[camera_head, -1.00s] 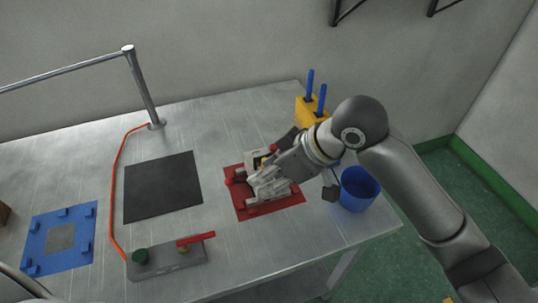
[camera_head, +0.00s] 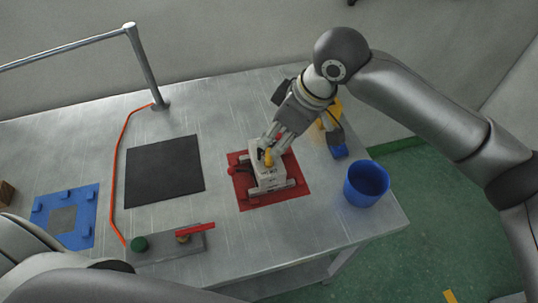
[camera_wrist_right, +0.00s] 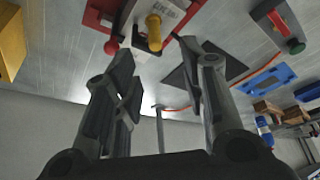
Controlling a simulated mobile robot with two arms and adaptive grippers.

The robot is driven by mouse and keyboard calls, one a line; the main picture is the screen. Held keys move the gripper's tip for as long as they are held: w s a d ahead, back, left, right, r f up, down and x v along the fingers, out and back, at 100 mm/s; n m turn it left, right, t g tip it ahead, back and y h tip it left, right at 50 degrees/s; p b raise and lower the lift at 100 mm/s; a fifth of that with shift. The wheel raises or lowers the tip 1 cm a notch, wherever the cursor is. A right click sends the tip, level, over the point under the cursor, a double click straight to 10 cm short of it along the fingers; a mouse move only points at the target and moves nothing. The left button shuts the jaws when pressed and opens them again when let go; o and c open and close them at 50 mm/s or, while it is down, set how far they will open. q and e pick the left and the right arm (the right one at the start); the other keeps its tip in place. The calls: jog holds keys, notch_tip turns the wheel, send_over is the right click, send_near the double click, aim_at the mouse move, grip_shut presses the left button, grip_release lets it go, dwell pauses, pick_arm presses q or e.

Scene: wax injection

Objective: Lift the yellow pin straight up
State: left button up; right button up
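The yellow pin (camera_head: 268,157) stands in the top of a white block (camera_head: 268,178) on the red mat (camera_head: 289,194). In the right wrist view the yellow pin (camera_wrist_right: 153,32) shows just past the fingertips, roughly centred between them. My right gripper (camera_head: 269,146) is at the block's far side, close to the pin. In the wrist view its fingers (camera_wrist_right: 157,62) are apart with nothing between them. Whether a finger touches the pin cannot be told. My left gripper is not in view; only part of my left arm shows at the lower left.
A blue cup (camera_head: 366,184) stands at the table's right edge. A yellow holder (camera_head: 330,115) is partly hidden behind my right wrist. A black mat (camera_head: 163,170), a blue fixture (camera_head: 66,216) and a grey base with a red lever (camera_head: 196,230) lie to the left.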

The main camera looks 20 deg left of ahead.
aim_at(269, 150)
jog(key=shift+w+p+x, duration=0.2)
jog(key=shift+p+x, duration=0.45)
jog(key=shift+x, duration=2.05)
jog(key=shift+d, duration=0.2)
grip_shut()
